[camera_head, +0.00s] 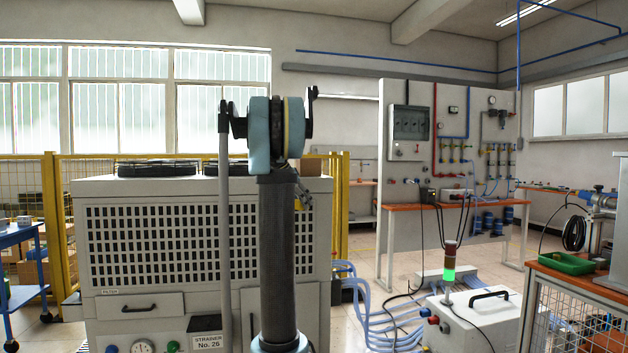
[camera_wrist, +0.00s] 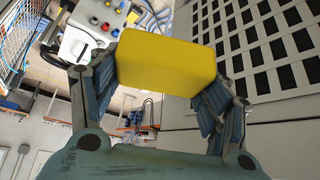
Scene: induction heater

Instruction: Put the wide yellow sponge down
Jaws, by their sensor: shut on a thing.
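The wide yellow sponge (camera_wrist: 168,62) is a plain yellow block in the wrist view, near the upper middle. My gripper (camera_wrist: 163,78) is shut on it, with one dark finger at each end of the block. The sponge is held up in front of a large grey cabinet (camera_wrist: 262,40) with a grid of dark openings. No surface shows touching the sponge. In the head view my arm stands before the cabinet (camera_head: 150,240), and I cannot make out the gripper or sponge there.
Dark round fans (camera_head: 157,168) lie on the cabinet's top. A white control box (camera_head: 470,318) with a green-lit lamp (camera_head: 449,275) stands to its right, with blue hoses (camera_head: 365,300) between. An orange-topped bench (camera_head: 575,280) carries a green tray (camera_head: 567,263). A blue table (camera_head: 18,236) stands at far left.

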